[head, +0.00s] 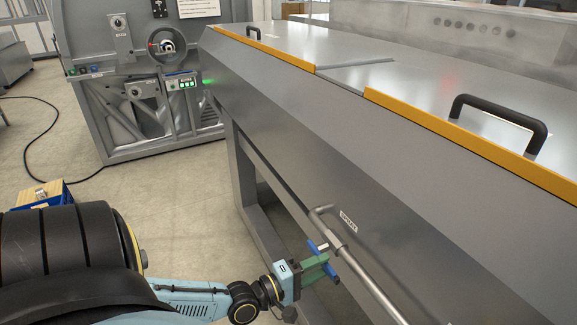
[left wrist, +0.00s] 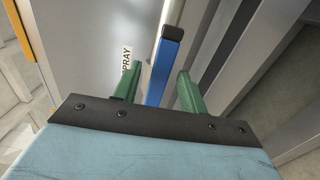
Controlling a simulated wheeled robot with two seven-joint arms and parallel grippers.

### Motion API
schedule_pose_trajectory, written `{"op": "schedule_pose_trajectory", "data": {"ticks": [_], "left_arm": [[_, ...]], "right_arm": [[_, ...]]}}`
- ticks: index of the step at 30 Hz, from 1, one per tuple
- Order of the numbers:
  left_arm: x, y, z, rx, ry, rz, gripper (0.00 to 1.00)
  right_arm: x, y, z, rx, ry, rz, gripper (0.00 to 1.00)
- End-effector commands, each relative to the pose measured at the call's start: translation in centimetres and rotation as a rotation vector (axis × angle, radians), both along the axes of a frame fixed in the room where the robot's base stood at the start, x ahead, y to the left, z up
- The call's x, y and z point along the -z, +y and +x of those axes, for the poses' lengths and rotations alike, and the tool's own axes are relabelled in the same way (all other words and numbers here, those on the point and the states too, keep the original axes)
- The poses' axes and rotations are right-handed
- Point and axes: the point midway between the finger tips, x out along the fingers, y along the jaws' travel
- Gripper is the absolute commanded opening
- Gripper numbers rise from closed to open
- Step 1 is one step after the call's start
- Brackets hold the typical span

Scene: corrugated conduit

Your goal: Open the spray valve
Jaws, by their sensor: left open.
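The spray valve has a blue lever (left wrist: 164,72) with a dark end cap, by a metal pipe on the machine's side. In the head view the blue lever (head: 331,272) is partly hidden by my left gripper (head: 325,262). My left gripper's green fingers are open, one on each side of the lever in the left wrist view, with gaps visible. I cannot tell how deep the lever sits between them. My right gripper is not in view.
The long grey machine (head: 290,120) with yellow edge strips (head: 470,145) and a black handle (head: 500,115) fills the right side. The metal pipe (head: 365,275) runs along its flank. A unit with a handwheel (head: 167,46) stands behind.

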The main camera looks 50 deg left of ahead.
Motion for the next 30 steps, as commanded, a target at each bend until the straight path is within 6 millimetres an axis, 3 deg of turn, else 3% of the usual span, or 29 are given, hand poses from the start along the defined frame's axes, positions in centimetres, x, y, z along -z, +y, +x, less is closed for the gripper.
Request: {"op": "schedule_pose_trajectory", "data": {"ticks": [9, 15, 21, 30], "left_arm": [[0.1, 1.5, -6.4, 0.002, 0.006, 0.0, 0.42], [0.0, 2.2, -9.3, 0.001, 0.003, 0.001, 0.42], [-0.1, 2.5, -10.6, 0.0, -0.001, 0.001, 0.42], [-0.1, 2.6, -10.7, 0.0, -0.001, 0.0, 0.42]], "right_arm": [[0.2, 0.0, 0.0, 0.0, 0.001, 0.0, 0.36], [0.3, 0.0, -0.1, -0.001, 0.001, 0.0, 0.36], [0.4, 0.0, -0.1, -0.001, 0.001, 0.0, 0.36], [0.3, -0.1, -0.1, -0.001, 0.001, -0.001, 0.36]]}}
